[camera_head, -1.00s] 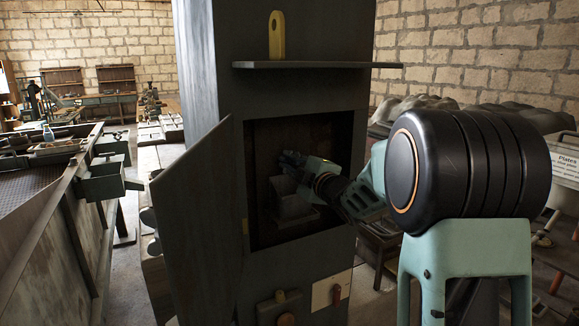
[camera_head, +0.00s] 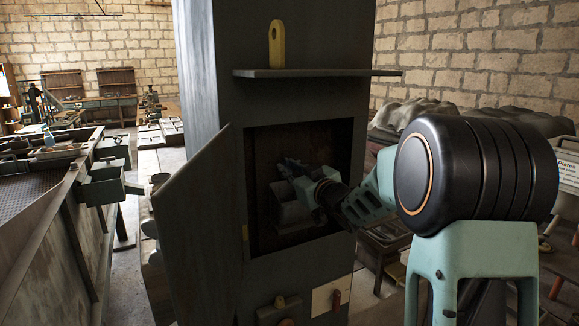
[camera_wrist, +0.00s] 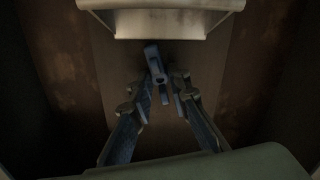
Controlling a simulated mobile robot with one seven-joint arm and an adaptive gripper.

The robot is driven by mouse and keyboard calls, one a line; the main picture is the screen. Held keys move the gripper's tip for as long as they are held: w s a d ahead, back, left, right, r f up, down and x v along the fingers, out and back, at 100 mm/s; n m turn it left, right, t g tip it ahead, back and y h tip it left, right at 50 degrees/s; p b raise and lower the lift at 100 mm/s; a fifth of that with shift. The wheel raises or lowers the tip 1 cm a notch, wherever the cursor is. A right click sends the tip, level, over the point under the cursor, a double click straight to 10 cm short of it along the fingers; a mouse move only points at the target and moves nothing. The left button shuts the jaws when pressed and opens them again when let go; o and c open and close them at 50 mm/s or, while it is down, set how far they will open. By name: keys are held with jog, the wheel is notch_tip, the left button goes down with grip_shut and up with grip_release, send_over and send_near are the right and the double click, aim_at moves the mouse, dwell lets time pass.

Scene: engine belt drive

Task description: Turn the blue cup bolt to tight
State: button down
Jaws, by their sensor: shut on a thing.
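In the head view my gripper (camera_head: 289,168) reaches into the dark opening of a tall grey cabinet (camera_head: 225,75), just above the grey box-like part inside (camera_head: 290,211). The bolt cannot be told apart from the fingers there, and its turn angle is unclear.
The open cabinet door (camera_head: 195,225) swings out at the left of the opening. A shelf (camera_head: 318,72) above it holds a yellow object (camera_head: 276,43). Below are a knob and a white plate (camera_head: 331,294) with a red handle. The opening's walls are close around my gripper.

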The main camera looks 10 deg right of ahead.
jog(key=shift+m+p, duration=0.45)
jog(key=shift+m, duration=1.05)
jog(key=c, duration=1.8)
grip_release()
jog(key=v, duration=1.2)
jog(key=shift+d, duration=0.1)
